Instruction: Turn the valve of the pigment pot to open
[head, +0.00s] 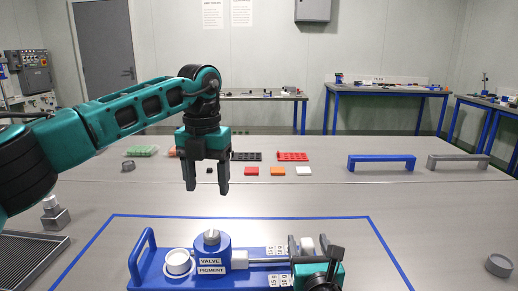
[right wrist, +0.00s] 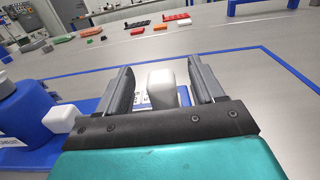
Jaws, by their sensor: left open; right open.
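The blue pigment pot (head: 211,252), labelled VALVE PIGMENT, stands on a blue tray (head: 150,272) and has a pale knob on top. A white block (head: 240,260) sticks out of its right side, with a grey rod running right from it. The pot's edge shows at the left of the right wrist view (right wrist: 22,115). My right gripper (head: 308,246) is open, its fingers on either side of a white upright block (right wrist: 163,86), with visible gaps on both sides. Whether this block is the valve's handle I cannot tell. My left gripper (head: 206,190) is open and empty, above the table behind the pot.
A white round cup (head: 178,263) stands left of the pot. Blue tape (head: 240,217) outlines the work area. Behind lie red (head: 293,156) and black (head: 246,156) trays, small coloured blocks and a blue bar handle (head: 381,159). A grey round piece (head: 499,265) lies far right.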

